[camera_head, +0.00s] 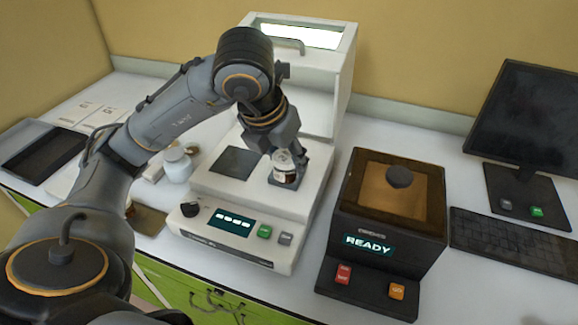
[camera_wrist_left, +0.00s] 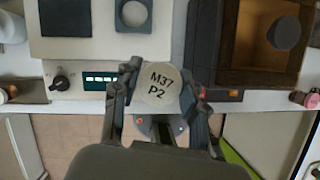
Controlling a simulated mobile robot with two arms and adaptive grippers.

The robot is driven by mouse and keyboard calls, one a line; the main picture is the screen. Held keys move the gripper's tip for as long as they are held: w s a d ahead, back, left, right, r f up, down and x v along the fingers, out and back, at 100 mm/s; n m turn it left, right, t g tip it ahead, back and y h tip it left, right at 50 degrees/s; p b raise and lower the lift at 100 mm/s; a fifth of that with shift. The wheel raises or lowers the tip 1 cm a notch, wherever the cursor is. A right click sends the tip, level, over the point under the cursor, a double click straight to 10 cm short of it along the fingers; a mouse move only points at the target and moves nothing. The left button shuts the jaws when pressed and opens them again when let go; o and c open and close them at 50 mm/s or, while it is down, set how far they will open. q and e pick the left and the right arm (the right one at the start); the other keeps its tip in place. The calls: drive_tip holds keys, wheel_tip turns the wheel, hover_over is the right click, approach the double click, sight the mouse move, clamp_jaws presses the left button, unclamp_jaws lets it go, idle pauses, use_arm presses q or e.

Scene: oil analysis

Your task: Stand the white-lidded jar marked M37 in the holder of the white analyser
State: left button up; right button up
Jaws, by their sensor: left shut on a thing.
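The white-lidded jar marked M37 P2 (camera_wrist_left: 158,86) is upright between the fingers of my left gripper (camera_wrist_left: 155,92), which is shut on it. In the head view the jar (camera_head: 286,172) and the left gripper (camera_head: 287,158) are over the right part of the white analyser (camera_head: 225,188). The analyser's dark square holder with a round opening (camera_wrist_left: 133,15) shows empty in the wrist view, apart from the jar and beyond it. In the head view the gripper and jar hide most of the holder. My right gripper is not in view.
A dark square plate (camera_head: 234,163) lies left of the holder. A white cabinet (camera_head: 322,85) stands behind. A black device reading READY (camera_head: 385,220) stands right. A white container (camera_head: 178,163) and black tray (camera_head: 42,152) are left. Monitor (camera_head: 530,120) and keyboard (camera_head: 515,238) stand far right.

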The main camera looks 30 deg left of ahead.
use_arm(q)
drive_tip(key=w+a+f, duration=0.2)
drive_tip(key=w, duration=0.1)
drive_tip(key=w+a+f+p, duration=0.1)
drive_tip(key=w+a+f, duration=0.1)
drive_tip(key=w+f, duration=0.1)
drive_tip(key=w+a+f, duration=0.2)
drive_tip(key=w+f, duration=0.1)
drive_tip(key=shift+w+a+f+p, duration=0.1)
drive_tip(key=shift+w+f+p, duration=0.05)
drive_tip(key=shift+p, duration=0.2)
drive_tip(key=p+x, duration=0.1)
drive_tip(key=x, duration=0.2)
drive_tip(key=shift+s+a+f+p, duration=0.15)
drive_tip(key=shift+s+f+p, duration=0.1)
drive_tip(key=shift+f+p, duration=0.15)
drive_tip(key=shift+f, duration=0.15)
drive_tip(key=shift+f, duration=0.1)
drive_tip(key=shift+f+b, duration=0.15)
drive_tip(key=shift+b, duration=0.15)
drive_tip(key=o, duration=1.2)
drive_tip(key=shift+c, duration=0.2)
